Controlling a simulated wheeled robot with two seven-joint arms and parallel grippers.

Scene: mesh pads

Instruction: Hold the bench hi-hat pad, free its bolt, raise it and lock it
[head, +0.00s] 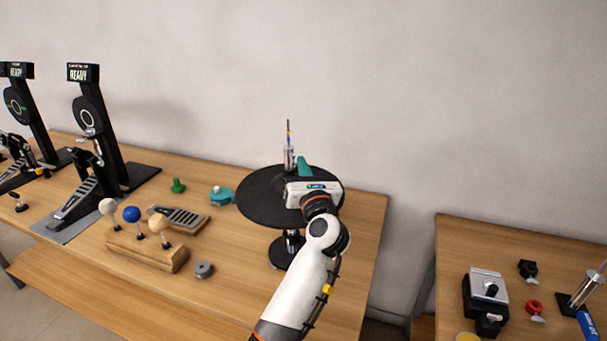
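The hi-hat pad (262,199) is a round black disc on a short metal stand (292,240) at the right end of the long wooden bench. A thin rod (289,150) with a silver sleeve rises from its top. My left gripper (304,175) is over the right part of the pad, its white body facing me. Its fingers are mostly hidden behind that body, so I cannot tell whether they grip anything. A teal part (304,166) shows just beyond it; I cannot tell what it belongs to. My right gripper is out of view.
Left of the pad are a teal clamp-like piece (221,196), a green knob (178,185), a grey pedal plate (180,217), a wooden block with beaters (147,250) and a grey disc (204,269). Kick pedals (85,200) stand further left. A gap separates a second table (455,250).

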